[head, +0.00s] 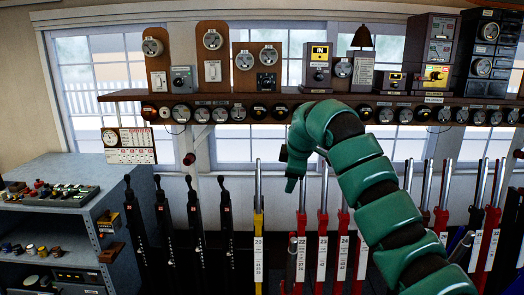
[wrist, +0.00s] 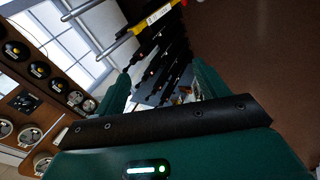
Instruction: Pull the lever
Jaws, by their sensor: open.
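A row of upright levers stands below the shelf in the head view. The yellow lever (head: 258,225) carries a plate marked 20 and has a bare steel handle. Red levers, including one marked 22 (head: 301,240) and one marked 23 (head: 323,240), stand to its right. Black levers (head: 196,225) stand to its left. My gripper (head: 291,186) points down between the yellow lever and lever 22, near handle height. In the wrist view my gripper (wrist: 160,88) is open, with black levers beyond the jaws and the yellow lever (wrist: 152,19) above them. I see no lever clasped.
A wooden shelf (head: 118,96) with instruments and dials runs above the levers. A grey cabinet (head: 55,222) with small items stands at the left. My green arm hides some red levers at the right. Bare brown floor shows in the wrist view.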

